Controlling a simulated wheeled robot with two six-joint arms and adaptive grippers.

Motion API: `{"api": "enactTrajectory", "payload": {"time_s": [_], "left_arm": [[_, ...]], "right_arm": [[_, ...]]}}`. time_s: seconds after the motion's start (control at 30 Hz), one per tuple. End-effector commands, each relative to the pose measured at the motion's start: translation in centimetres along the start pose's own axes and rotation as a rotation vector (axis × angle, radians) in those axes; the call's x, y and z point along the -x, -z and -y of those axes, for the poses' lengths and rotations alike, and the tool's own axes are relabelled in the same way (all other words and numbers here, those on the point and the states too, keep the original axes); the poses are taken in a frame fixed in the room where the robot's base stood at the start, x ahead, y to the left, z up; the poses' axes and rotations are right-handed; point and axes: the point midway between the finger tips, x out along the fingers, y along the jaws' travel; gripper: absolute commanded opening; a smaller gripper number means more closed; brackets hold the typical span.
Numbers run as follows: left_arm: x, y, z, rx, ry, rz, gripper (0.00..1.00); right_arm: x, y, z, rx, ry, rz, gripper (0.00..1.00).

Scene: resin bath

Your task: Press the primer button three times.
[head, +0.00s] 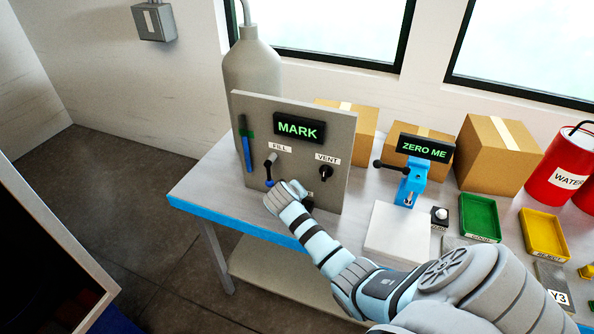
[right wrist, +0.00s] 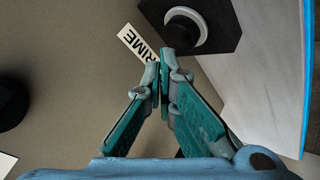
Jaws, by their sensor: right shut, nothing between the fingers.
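A grey upright panel (head: 245,120) stands on the bench, with a lit sign (head: 298,128) reading MARK. In the right wrist view a black round button (right wrist: 184,30) sits in a white ring on a dark base, beside a partly covered label (right wrist: 138,43) ending in "RIME". My right gripper (head: 272,190) is at the low part of the panel in the head view, its hand hiding the button there. In the right wrist view the right gripper (right wrist: 163,70) is shut and empty, its tips close to the button's ring; contact cannot be told. My left gripper is out of view.
The panel also carries a FILL lever (head: 271,160) and a VENT knob (head: 326,173). A blue clamp (head: 411,183) under a ZERO ME display, a white plate (head: 398,229), a green tray (head: 480,216) and a yellow tray (head: 543,234) stand to the right. A grey cylinder (head: 252,70) stands behind.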

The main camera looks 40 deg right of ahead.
Motion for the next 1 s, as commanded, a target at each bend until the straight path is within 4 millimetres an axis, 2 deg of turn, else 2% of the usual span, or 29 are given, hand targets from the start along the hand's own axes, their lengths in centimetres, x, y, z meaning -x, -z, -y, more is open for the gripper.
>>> {"api": "enactTrajectory", "payload": {"time_s": [1.0], "left_arm": [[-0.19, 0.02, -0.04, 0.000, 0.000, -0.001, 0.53]], "right_arm": [[-0.62, -0.39, 0.43, 0.000, 0.000, 0.000, 0.00]]}}
